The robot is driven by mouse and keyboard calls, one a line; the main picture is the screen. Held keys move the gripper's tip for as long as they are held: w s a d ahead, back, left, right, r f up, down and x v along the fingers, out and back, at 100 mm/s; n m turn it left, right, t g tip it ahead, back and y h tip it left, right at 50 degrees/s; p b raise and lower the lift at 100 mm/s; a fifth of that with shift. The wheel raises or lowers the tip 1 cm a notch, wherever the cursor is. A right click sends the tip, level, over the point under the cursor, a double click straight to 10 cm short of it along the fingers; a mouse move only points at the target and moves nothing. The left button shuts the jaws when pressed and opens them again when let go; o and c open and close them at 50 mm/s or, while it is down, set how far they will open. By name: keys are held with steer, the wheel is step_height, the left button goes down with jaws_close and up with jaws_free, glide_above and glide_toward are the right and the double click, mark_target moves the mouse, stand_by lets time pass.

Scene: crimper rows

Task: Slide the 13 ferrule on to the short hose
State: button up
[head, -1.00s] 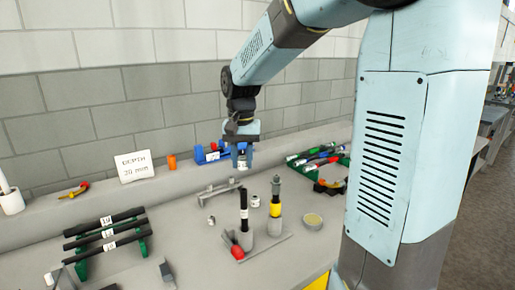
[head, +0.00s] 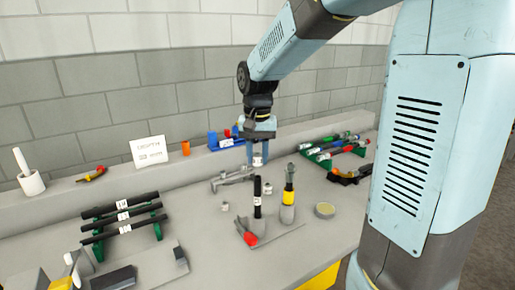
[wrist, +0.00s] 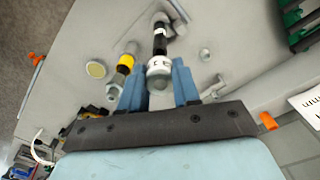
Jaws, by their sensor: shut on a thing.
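My gripper (head: 257,158) is shut on a pale metal ferrule (wrist: 158,72), which also shows in the head view (head: 257,162). Its marking is only partly legible in the wrist view. The short hose (head: 257,198) is black with a white band and stands upright in a grey holder. The ferrule is just above the hose's top end, roughly in line with it in the head view, with a small gap. In the wrist view the hose (wrist: 160,42) runs away beyond the ferrule, which hides its near end.
Two loose ferrules (head: 225,207) (head: 268,188) stand near the hose. A yellow-banded tool (head: 289,190) stands upright just right of it. A caliper-like tool (head: 232,177) lies behind. A rack of black hoses (head: 124,216) is at left, and a round tin (head: 325,210) at right.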

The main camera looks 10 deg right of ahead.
mark_target(258, 187)
steer(key=shift+f, duration=1.5)
stand_by(0.7)
steer(key=shift+f, duration=2)
steer(key=o, duration=1.1)
steer(key=shift+r, duration=0.1)
step_height(258, 187, up, 14)
steer(key=shift+f, duration=0.25)
